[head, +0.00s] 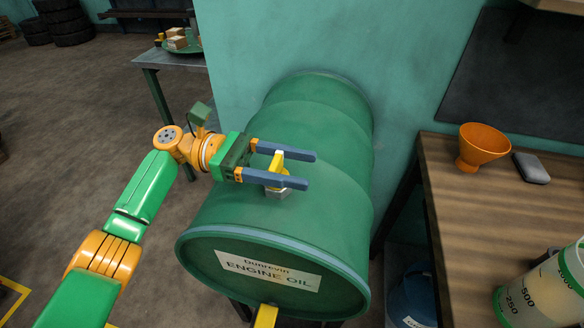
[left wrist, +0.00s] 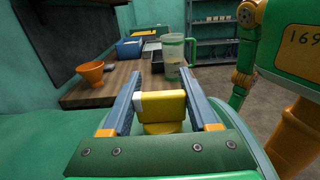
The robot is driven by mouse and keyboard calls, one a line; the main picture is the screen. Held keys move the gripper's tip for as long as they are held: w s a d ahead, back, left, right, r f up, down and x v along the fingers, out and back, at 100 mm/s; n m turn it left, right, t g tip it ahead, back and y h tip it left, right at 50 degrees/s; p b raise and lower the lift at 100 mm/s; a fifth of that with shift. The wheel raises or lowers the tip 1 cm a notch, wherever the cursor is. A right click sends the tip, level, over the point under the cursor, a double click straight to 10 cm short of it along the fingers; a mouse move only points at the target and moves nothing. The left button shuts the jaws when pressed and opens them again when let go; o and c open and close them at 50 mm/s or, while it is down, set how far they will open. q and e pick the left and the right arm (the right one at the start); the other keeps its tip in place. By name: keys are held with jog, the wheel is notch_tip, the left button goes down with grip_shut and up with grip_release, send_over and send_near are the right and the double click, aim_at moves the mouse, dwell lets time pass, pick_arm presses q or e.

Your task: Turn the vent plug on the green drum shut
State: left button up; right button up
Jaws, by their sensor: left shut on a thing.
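The green drum (head: 325,130), labelled "Engine Oil", lies on its side against the teal wall. The vent plug (head: 278,162) stands on top of it, with a yellow handle, a white mark at one end and a grey base (head: 278,193). My left gripper (head: 311,170) reaches in from the left, its two blue-grey fingers level on either side of the handle, shut on it. In the left wrist view the yellow handle (left wrist: 163,105) sits between the fingers, back near the palm. My right gripper is not in view.
A wooden bench (head: 455,205) stands right of the drum, with an orange funnel (head: 482,146), a grey box (head: 531,168) and a measuring jug (head: 545,290). A yellow part (head: 265,316) shows at the drum's lower front. A metal table (head: 160,60) stands behind left.

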aim_at(272, 165)
pick_arm(q)
jog(key=shift+f, duration=0.1)
jog(key=o, duration=1.4)
jog(key=shift+d, duration=0.1)
jog(key=shift+c, duration=0.2)
jog(key=shift+s+d, duration=0.1)
jog(key=b+v, duration=0.3)
jog(key=v, duration=0.3)
jog(key=shift+f, duration=0.15)
jog(key=shift+w+a+b, duration=0.25)
jog(key=shift+a+b, duration=0.15)
jog(key=shift+a, duration=0.15)
